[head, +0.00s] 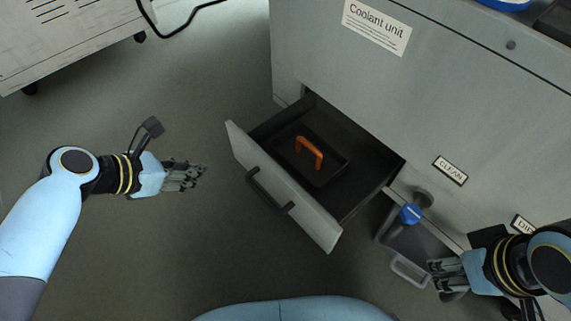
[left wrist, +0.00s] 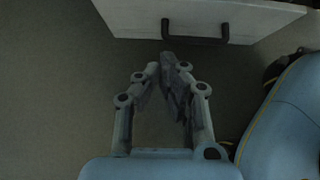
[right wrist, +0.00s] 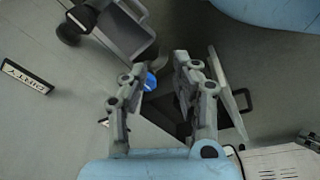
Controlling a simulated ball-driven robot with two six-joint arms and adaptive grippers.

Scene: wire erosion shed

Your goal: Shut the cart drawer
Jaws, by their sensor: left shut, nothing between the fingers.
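The cart drawer (head: 293,193) stands pulled out of the grey coolant unit, with its dark inside showing. Its pale front panel has a black bar handle (head: 268,192), which also shows at the top of the left wrist view (left wrist: 195,32). My right gripper (head: 433,268) is open and empty at the lower right, near the unit. The drawer front shows beyond it in the right wrist view (right wrist: 229,95).
The grey coolant unit (head: 345,75) fills the upper right. A blue tap (head: 411,213) sticks out above a grey container with a handle (head: 408,270), right of the drawer. A pale wheeled cabinet (head: 65,45) stands upper left with a black cable nearby. The floor left of the drawer is clear.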

